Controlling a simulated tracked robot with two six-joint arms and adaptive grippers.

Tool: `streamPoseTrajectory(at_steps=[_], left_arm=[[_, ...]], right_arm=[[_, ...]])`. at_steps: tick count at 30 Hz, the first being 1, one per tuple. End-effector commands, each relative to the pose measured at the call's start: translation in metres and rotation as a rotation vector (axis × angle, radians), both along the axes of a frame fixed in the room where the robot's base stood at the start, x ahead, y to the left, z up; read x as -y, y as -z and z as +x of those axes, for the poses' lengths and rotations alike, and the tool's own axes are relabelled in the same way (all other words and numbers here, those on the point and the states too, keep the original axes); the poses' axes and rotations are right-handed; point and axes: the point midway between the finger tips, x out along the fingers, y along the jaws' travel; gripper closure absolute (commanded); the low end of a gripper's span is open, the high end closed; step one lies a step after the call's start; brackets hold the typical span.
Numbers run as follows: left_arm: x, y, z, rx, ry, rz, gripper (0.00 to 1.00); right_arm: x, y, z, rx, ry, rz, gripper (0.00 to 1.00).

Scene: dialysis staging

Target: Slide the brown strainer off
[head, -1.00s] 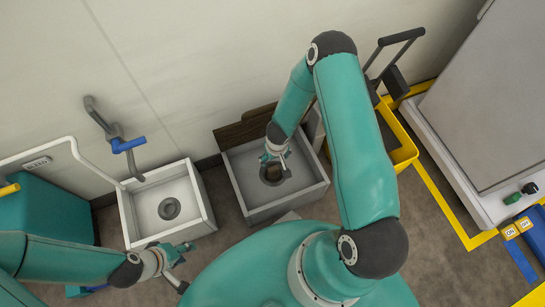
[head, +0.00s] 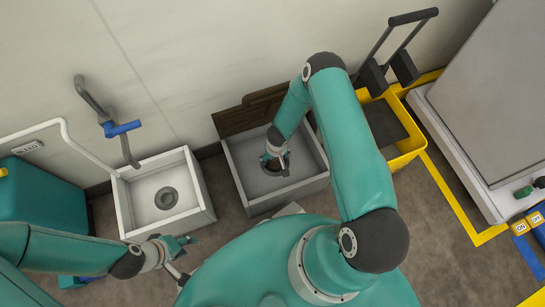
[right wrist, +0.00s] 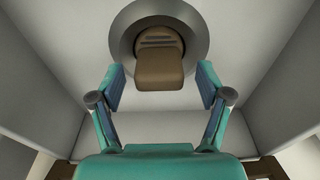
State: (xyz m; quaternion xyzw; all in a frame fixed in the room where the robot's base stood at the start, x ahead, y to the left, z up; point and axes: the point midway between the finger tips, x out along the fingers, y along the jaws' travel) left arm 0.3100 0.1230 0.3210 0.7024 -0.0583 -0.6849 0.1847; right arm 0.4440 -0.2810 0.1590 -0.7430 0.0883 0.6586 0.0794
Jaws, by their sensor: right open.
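The brown strainer (right wrist: 160,68) sits at the round grey drain of the right-hand sink (head: 318,187), with a flat brown tab sticking out toward my gripper in the right wrist view. My right gripper (right wrist: 161,86) is open, its two fingers apart on either side of the tab and not touching it. In the head view my right gripper (head: 275,158) is down inside that sink over the drain and mostly hides the strainer. My left gripper (head: 183,257) is open and empty, in front of the left-hand sink.
The left sink (head: 206,212) has a bare drain and a wall tap with a blue handle (head: 122,129). A dark brown board (head: 233,118) stands behind the right sink. A yellow-rimmed cart (head: 408,150) and a grey cabinet (head: 475,100) are to the right.

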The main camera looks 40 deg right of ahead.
Motion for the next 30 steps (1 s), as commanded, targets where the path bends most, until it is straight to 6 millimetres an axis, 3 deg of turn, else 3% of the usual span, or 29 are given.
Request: streamPoseTrajectory(at_steps=[3,15,30], left_arm=[[0.000,0.000,0.000,0.000,0.000,0.000,0.60],[0.000,0.000,0.000,0.000,0.000,0.000,0.60],[0.000,-0.018,0.000,0.000,0.000,0.000,0.60]], right_arm=[[0.000,0.000,0.000,0.000,0.000,0.000,0.25],[0.000,0.000,0.000,0.000,-0.002,0.000,0.91],[-0.001,-0.023,0.000,0.000,-0.002,0.000,0.91]])
